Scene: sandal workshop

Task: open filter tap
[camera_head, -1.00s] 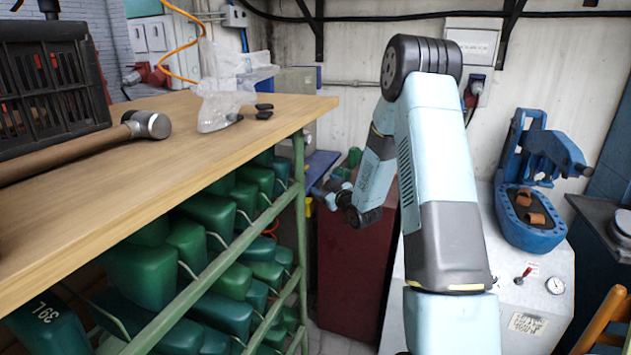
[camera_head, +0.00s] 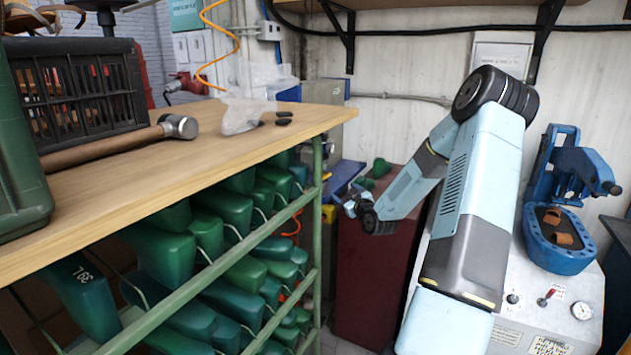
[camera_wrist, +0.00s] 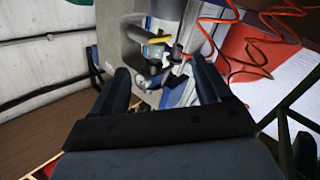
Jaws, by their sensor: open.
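In the wrist view, a fitting with a yellow lever (camera_wrist: 160,39) lies ahead, beyond my fingertips; it looks like the filter tap. A dark round part (camera_wrist: 153,70) sits just below the lever, near the gap between my fingers. My gripper (camera_wrist: 162,82) is open, with one dark finger on each side and nothing between them. In the head view, my gripper (camera_head: 360,205) is at the end of the bent arm, beside the bench's far end. A small yellow part (camera_head: 328,213) shows to its left; I cannot tell whether it is the same lever.
The wooden bench (camera_head: 130,185) carries a black crate (camera_head: 75,92) and a hammer (camera_head: 180,126). Green shoe lasts (camera_head: 165,250) fill the rack below. A dark red cabinet (camera_head: 370,275) stands below my gripper. Orange coiled hose (camera_wrist: 262,52) hangs right of the fitting.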

